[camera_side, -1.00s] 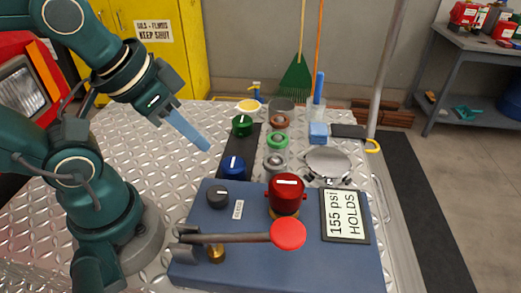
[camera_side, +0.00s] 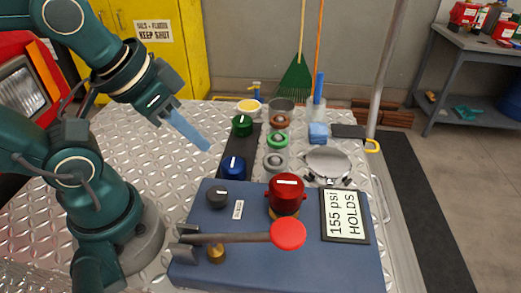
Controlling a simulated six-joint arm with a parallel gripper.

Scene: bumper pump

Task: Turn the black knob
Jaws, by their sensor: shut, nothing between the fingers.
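The black knob (camera_side: 218,196) sits on the back left of the blue box (camera_side: 290,262), with a pale pointer line on its top. A small label (camera_side: 238,209) is beside it. My gripper (camera_side: 207,148) is shut and empty, its pale blue fingers pointing down to the right. It hangs in the air above and behind the black knob, clear of it and of the other knobs.
A lever with a red ball end (camera_side: 288,234) crosses the front of the box. Blue (camera_side: 233,167) and green (camera_side: 242,125) knobs stand behind. The plate at left is clear.

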